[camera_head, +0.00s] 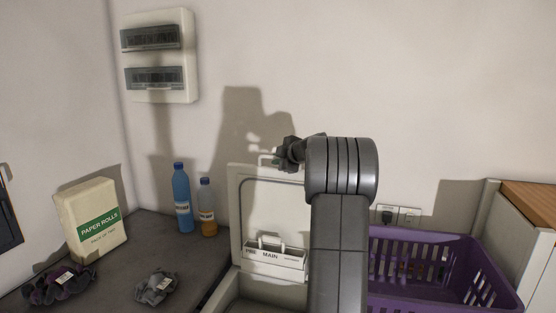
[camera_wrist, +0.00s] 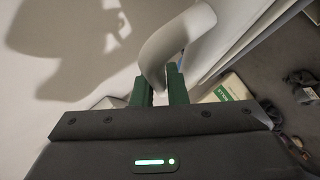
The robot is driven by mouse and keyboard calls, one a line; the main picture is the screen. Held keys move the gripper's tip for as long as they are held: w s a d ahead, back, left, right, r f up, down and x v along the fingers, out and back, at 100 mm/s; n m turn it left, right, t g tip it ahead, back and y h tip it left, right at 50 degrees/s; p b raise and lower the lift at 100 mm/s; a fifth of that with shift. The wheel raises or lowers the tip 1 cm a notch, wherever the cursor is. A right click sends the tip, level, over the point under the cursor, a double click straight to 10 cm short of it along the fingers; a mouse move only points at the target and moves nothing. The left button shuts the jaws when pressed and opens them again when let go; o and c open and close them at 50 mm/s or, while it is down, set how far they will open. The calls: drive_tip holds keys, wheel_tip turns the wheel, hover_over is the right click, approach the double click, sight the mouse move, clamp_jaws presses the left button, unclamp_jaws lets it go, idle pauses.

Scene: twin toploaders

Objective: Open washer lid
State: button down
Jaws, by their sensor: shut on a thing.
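The washer lid (camera_head: 240,200) is a pale panel standing about upright against the wall in the head view. Its inner side faces the camera. My gripper (camera_head: 277,157) is at the lid's top edge, with my arm covering the lid's right part. In the wrist view the green fingers of my gripper (camera_wrist: 159,82) are shut on the curved white lid handle (camera_wrist: 180,32). A white detergent tray marked MAIN (camera_head: 275,258) shows below the lid's inner face. The washer's opening is mostly out of frame or hidden by my arm.
A paper rolls pack (camera_head: 92,215), a blue bottle (camera_head: 183,205), an orange bottle (camera_head: 207,215) and crumpled cloths (camera_head: 156,288) are on the dark surface at left. A purple basket (camera_head: 430,255) stands right of my arm. Wall sockets (camera_head: 398,216) are behind it.

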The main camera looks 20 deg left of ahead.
drive_tip(key=c, duration=1.7)
unclamp_jaws()
drive_tip(key=b+v, duration=0.2)
drive_tip(key=v, duration=1.1)
drive_tip(key=shift+s+d+r, duration=0.2)
drive_tip(key=shift+s+d, duration=0.05)
drive_tip(key=shift+s, duration=0.05)
drive_tip(key=p+x, duration=0.2)
drive_tip(key=x, duration=1.2)
drive_tip(key=shift+s, duration=0.1)
